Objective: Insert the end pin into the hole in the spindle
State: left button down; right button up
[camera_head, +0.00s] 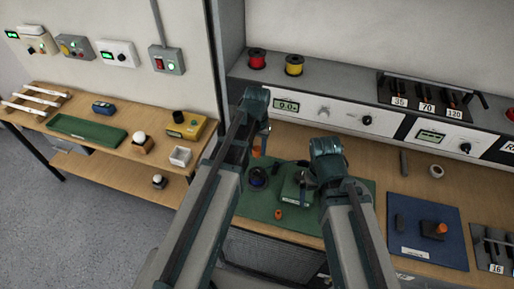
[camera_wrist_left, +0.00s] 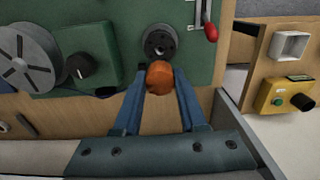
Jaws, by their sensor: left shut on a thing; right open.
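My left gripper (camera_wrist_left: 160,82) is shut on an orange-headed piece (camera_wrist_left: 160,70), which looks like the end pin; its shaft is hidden. In the head view, the left gripper (camera_head: 262,140) hangs above the back of the green mat (camera_head: 255,206). A dark round piece with a small central hole (camera_wrist_left: 160,40), possibly the spindle, shows just beyond the orange head in the wrist view. I cannot tell whether they touch. It seems to be the dark round thing (camera_head: 258,177) in the head view. My right gripper (camera_head: 312,180) is open near the green block with a grey reel (camera_head: 298,188).
In the wrist view, the grey reel (camera_wrist_left: 28,58) and a black knob (camera_wrist_left: 80,66) are left; a red handle (camera_wrist_left: 210,30) is right. A blue mat (camera_head: 428,225) lies right. The instrument panel (camera_head: 320,110) stands behind.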

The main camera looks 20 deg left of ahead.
aim_at(257, 159)
pick_arm(q)
jog(key=shift+f+b, duration=2.95)
jog(key=shift+f, duration=0.1)
jog(key=shift+f+b, duration=2.1)
jog(key=shift+b, duration=0.05)
jog(key=shift+c, duration=1.9)
grip_release()
jog(key=shift+r+p, duration=2.55)
